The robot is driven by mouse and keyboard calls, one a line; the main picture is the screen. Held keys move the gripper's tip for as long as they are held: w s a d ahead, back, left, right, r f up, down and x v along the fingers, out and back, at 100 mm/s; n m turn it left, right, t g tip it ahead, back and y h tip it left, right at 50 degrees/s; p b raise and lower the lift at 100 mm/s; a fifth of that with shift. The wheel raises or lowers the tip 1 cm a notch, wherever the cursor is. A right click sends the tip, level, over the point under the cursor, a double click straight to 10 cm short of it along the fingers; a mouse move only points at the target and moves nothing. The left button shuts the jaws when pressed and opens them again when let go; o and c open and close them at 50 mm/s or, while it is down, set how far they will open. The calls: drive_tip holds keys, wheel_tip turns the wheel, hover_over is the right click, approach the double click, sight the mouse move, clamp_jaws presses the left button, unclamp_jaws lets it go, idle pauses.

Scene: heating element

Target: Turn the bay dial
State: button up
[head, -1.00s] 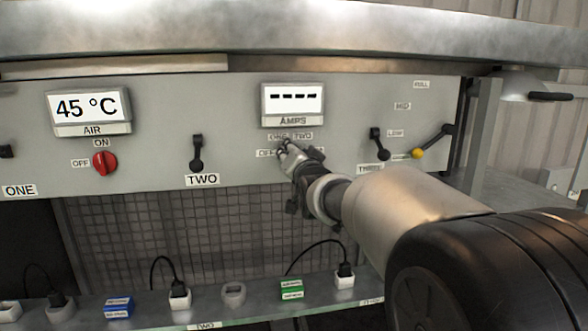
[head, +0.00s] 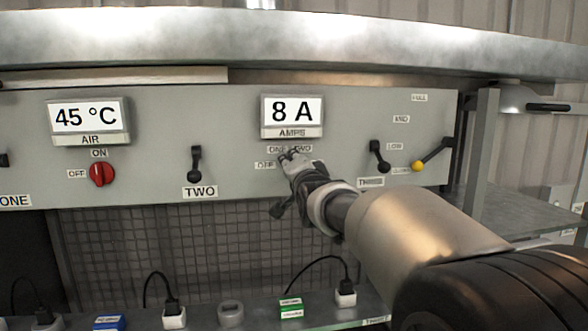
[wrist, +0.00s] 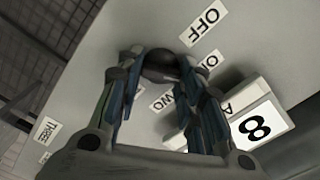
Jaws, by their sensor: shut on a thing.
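The bay dial (wrist: 160,66) is a dark round knob on the grey panel below the AMPS display. Labels OFF, ONE and TWO stand around it. My gripper (head: 289,157) is at the dial in the head view and hides most of it. In the wrist view my gripper (wrist: 160,82) has its two fingers on either side of the dial, shut on it. The dial's pointer direction is hidden. The AMPS display (head: 292,111) reads 8 A.
A red OFF/ON knob (head: 102,174) sits under the AIR display (head: 87,117), which reads 45 °C. Black levers TWO (head: 195,164) and THREE (head: 379,156) flank my gripper. A yellow-tipped lever (head: 432,154) is at the right. Plugs and sockets line the shelf below.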

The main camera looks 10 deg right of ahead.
drive_tip(key=o, duration=1.1)
drive_tip(key=shift+c, duration=0.2)
drive_tip(key=s, duration=1.2)
